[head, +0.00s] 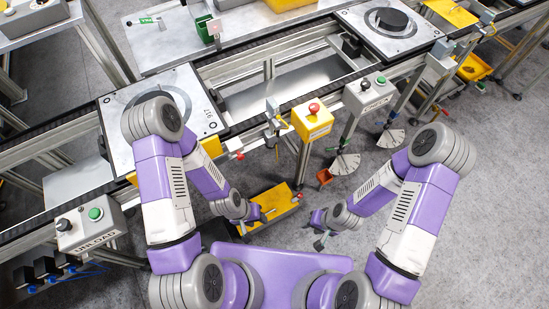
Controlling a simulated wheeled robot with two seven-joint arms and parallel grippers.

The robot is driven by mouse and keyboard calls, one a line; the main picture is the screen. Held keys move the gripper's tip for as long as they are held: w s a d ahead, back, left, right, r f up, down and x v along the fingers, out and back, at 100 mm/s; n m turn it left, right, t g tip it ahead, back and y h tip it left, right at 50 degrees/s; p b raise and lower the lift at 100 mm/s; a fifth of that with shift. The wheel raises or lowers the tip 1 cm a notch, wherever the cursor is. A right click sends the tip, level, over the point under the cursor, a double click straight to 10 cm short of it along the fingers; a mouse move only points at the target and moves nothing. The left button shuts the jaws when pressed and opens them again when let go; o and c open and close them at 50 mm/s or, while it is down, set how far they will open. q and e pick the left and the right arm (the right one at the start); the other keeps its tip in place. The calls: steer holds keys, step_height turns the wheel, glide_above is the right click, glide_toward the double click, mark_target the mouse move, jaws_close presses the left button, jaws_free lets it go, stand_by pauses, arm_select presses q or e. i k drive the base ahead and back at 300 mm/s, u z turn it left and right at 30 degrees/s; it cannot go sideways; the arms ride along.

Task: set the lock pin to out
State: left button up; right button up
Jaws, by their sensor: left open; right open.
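I cannot surely pick out the lock pin at this size. A small fitting with a red tip (236,149) sits on the front conveyor rail, right of the pallet marked 167 (112,127). A metal bracket (274,122) stands on the rail just right of it. My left gripper (263,213) is open, in front of and below the rail, over a yellow tray (280,210). My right gripper (318,232) is open and empty, right of the tray and apart from the rail. Neither gripper touches the rail fittings.
A yellow box with a red button (313,120) stands at the rail, with a grey CLUTCH-side button box (368,95) to its right. An UNLOAD button box (90,225) is at left. Another pallet with a black disc (388,35) is at the back right. Floor at right is clear.

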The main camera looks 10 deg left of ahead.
mark_target(240, 157)
steer(key=z, duration=0.8)
steer(key=k, duration=1)
steer(key=u, duration=1.4)
steer(key=i, duration=0.5)
steer(key=z, duration=0.05)
